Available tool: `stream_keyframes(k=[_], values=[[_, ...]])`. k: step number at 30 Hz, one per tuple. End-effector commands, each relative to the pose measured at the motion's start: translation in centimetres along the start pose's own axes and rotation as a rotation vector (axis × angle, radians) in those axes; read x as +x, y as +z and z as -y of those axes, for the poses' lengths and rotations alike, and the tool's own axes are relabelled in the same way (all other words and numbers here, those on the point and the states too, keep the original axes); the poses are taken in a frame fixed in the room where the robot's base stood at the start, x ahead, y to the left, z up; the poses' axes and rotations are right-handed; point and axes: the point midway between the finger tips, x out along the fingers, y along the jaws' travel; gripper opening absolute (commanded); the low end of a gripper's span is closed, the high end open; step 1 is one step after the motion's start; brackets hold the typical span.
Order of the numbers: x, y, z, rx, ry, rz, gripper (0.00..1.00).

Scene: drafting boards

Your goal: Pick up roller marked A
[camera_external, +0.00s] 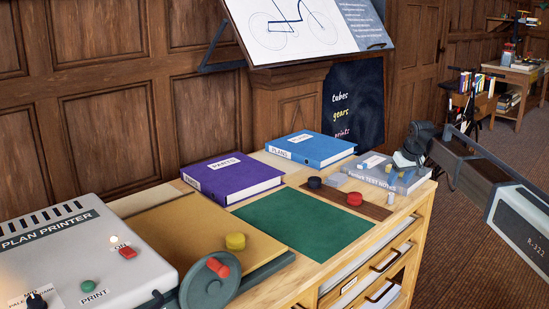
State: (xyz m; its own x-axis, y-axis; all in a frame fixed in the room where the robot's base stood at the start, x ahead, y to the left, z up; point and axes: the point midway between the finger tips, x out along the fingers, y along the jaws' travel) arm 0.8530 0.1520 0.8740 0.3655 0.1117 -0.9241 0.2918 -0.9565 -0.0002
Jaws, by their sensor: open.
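No letter A is readable on any piece, so I cannot tell which is the roller marked A. A small grey cylinder (390,198) stands at the strip's right end. My gripper (404,160) is at the right, over or beside that book's right end. It is open; its fingers are small and partly unclear.
A purple book (232,178) and a blue book (311,148) lie at the back. A green mat (290,225) is clear. The plan printer (75,260) and a wheel with a red handle (210,287) fill the front left. A tilted drawing board (300,30) stands behind.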

Motion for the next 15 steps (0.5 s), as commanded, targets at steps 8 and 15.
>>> stream_keyframes(k=[8,15], values=[[3.1,0.0,0.0,0.000,0.000,0.000,0.53],[4.0,0.0,0.0,0.000,0.000,-0.001,0.53]])
